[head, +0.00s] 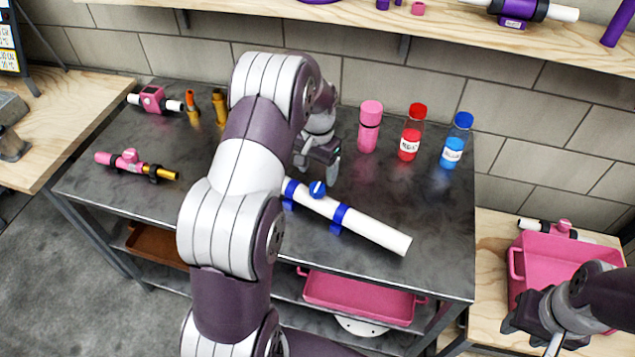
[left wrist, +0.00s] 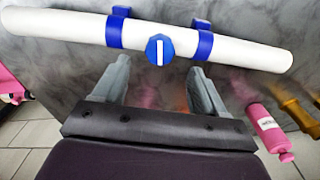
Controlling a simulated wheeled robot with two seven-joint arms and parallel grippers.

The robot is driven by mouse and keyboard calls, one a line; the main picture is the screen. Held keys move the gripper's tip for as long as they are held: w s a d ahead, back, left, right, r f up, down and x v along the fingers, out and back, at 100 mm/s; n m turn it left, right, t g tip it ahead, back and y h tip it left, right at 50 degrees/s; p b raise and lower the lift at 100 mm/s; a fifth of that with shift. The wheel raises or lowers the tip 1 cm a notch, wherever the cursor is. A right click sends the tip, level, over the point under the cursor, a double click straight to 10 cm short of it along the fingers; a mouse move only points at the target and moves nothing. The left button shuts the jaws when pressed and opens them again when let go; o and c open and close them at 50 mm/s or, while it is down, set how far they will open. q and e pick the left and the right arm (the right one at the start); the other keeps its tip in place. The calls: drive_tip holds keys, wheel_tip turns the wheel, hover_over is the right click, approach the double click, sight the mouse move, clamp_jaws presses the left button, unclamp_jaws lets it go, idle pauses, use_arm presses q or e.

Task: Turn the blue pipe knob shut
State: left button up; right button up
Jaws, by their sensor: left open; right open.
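The blue pipe knob (head: 317,189) sits on top of a white pipe (head: 375,232) held by blue clamps (head: 338,218) on the dark metal table. In the left wrist view the knob (left wrist: 159,50) is a blue faceted disc with a white bar standing upright in the picture, across the pipe (left wrist: 235,48). My left gripper (head: 318,165) is just behind the knob in the head view. Its fingers (left wrist: 158,85) are open and apart, short of the knob, with nothing between them. My right gripper (head: 545,335) is open and empty at the lower right, in front of the pink crate.
A pink bottle (head: 369,128), a red bottle (head: 411,135) and a blue bottle (head: 456,142) stand behind the pipe. A pink-and-gold pipe (head: 135,165) lies at the left. A pink crate (head: 517,265) stands at right. The table's front right is clear.

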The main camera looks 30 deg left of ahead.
use_arm(q)
wheel_tip(320, 180, up, 7)
idle(0.3)
drive_tip(key=t+y+b, duration=0.2)
drive_tip(key=t+b, duration=0.1)
drive_tip(key=b, duration=0.1)
hover_over(322, 183)
drive_tip(key=s+a, duration=0.4)
drive_tip(key=s, duration=0.1)
wheel_tip(322, 183, down, 8)
drive_tip(key=s+f+t+b, duration=0.1)
drive_tip(key=f+t+b, duration=0.1)
drive_tip(key=t, duration=0.1)
drive_tip(key=s+d+f+t+h+b, duration=0.1)
drive_tip(key=s+f+t+b, duration=0.1)
drive_tip(key=f+t+b, duration=0.1)
drive_tip(key=s+f+t+h+b, duration=0.1)
drive_tip(key=f+t+b, duration=0.2)
drive_tip(key=t, duration=0.2)
drive_tip(key=shift+s+d, duration=0.35)
drive_tip(key=w+t, duration=0.1)
drive_tip(key=w, duration=0.2)
drive_tip(key=w+d+r+t+h, duration=0.1)
drive_tip(key=w, duration=0.2)
drive_tip(key=w+d+r+t+b, duration=0.1)
drive_tip(key=w+t, duration=0.1)
drive_tip(key=w, duration=0.1)
drive_tip(key=shift+h, duration=0.3)
drive_tip(key=shift+w+f, duration=0.1)
drive_tip(key=shift+w, duration=0.35)
